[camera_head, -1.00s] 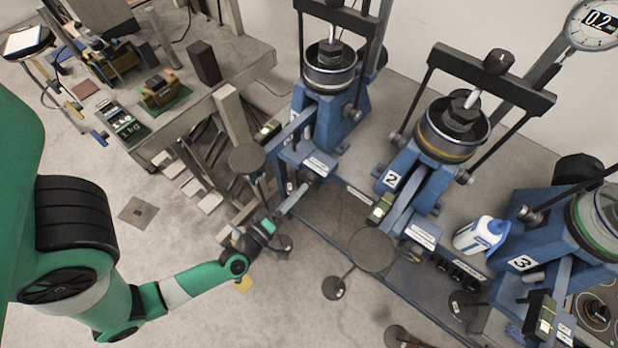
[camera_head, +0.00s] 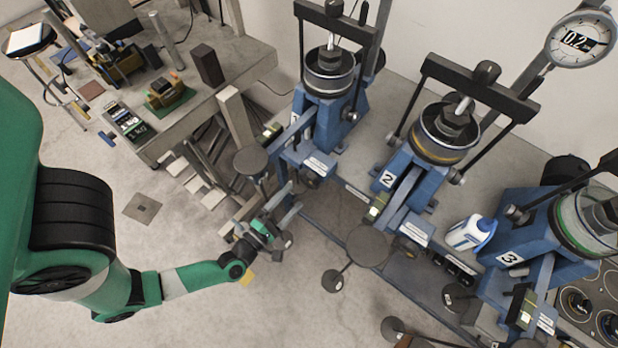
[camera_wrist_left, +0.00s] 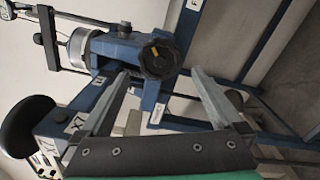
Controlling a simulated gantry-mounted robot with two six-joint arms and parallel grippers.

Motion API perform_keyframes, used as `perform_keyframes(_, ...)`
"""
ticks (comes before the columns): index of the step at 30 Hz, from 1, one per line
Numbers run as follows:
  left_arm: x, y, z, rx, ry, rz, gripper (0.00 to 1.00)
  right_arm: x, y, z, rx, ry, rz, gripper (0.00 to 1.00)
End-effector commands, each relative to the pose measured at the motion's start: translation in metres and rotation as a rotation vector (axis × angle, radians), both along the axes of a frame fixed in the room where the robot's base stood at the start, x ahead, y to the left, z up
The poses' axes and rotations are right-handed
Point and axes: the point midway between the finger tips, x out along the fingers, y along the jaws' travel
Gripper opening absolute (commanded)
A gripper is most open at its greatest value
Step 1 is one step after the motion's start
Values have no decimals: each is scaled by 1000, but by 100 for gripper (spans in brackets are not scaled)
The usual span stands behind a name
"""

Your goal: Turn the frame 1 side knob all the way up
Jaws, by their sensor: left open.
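In the left wrist view, a round black knob (camera_wrist_left: 160,56) with a yellow mark sits on the side of a blue frame (camera_wrist_left: 118,48). The open left gripper (camera_wrist_left: 160,75) points at this knob, which appears between the fingertips. A gap seems to remain, but its depth is hard to judge. My right gripper is not in view.
A round dark pad (camera_head: 250,160) stands close behind the left gripper. A bench (camera_head: 235,72) stands at the back left. The floor on the near side is open.

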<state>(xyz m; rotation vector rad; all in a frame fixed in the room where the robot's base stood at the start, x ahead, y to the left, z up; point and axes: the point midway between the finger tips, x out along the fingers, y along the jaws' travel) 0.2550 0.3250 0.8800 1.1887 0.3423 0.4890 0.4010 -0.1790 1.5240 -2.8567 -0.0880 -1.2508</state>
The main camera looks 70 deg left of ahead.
Motion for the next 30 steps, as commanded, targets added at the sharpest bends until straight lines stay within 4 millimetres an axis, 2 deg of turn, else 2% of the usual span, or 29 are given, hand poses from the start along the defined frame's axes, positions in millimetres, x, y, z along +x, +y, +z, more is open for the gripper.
perform_keyframes(3,12,13,-3,6,0,13,100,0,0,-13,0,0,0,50)
perform_keyframes(17,72,49,-1,4,1,5,100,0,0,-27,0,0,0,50)
perform_keyframes(30,70,46,0,3,3,3,21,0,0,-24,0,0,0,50)
